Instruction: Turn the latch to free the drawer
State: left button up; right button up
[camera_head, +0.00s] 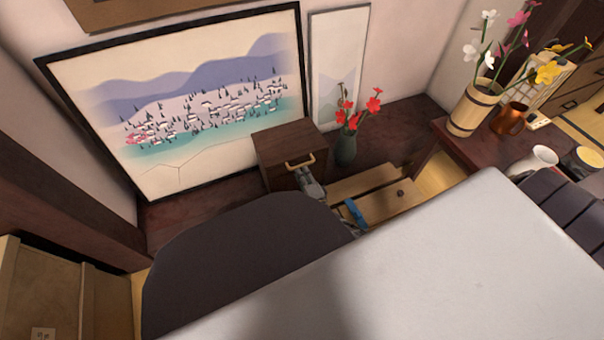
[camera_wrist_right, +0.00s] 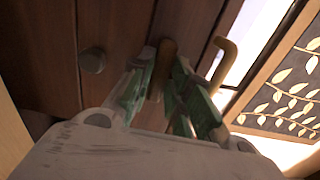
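A small dark wooden cabinet (camera_head: 278,139) stands on the floor against the back wall. A brass bow handle (camera_head: 300,161) is on its front. My right gripper (camera_head: 309,179) is right in front of the handle. In the right wrist view, my right gripper's fingers (camera_wrist_right: 163,62) with green pads sit on either side of a brass bar (camera_wrist_right: 168,58). A second bent brass piece (camera_wrist_right: 228,50) shows to their right, and a round dark knob (camera_wrist_right: 92,61) to their left. I cannot tell which piece is the latch, or whether the fingers press on the bar. My left gripper is not in view.
A green vase (camera_head: 346,149) with red flowers stands close right of the cabinet. A pale wooden box (camera_head: 375,190) with a knob lies low to the right. A large framed picture (camera_head: 190,105) leans behind. A dark table (camera_head: 480,155) stands at right.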

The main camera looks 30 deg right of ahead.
jog(key=o, duration=0.3)
jog(key=shift+s, duration=0.15)
jog(key=s, duration=1.1)
jog(key=shift+s+a, duration=0.35)
dwell(0.8)
